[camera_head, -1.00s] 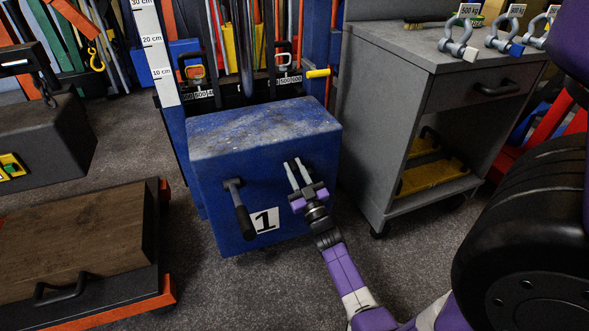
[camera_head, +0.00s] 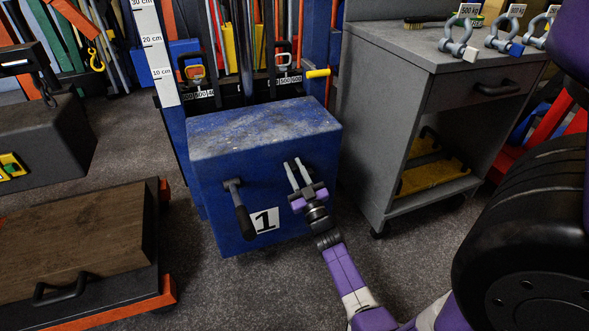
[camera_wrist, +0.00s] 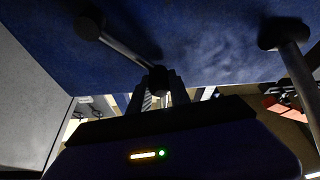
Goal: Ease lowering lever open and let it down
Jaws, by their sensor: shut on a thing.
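The blue jack housing (camera_head: 225,175) has a worn top and a white plate marked "1" (camera_head: 265,221). My gripper (camera_head: 295,165) is at the right of its front face, with its fingers pointing up towards the face. In the wrist view, the lowering lever (camera_wrist: 122,47) runs from a dark pivot on the blue face to a dark knob (camera_wrist: 158,79). My fingers (camera_wrist: 159,92) are shut on this knob end. In the head view the gripper mostly hides this lever. A second lever (camera_head: 241,212) with a dark grip hangs down to the left, apart from my gripper.
A grey cabinet (camera_head: 400,120) with shackles on top stands close on the right. A wooden-topped crate (camera_head: 75,240) with an orange edge is at the lower left. The mast with a centimetre scale (camera_head: 155,50) rises behind the housing. Carpet is clear in front.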

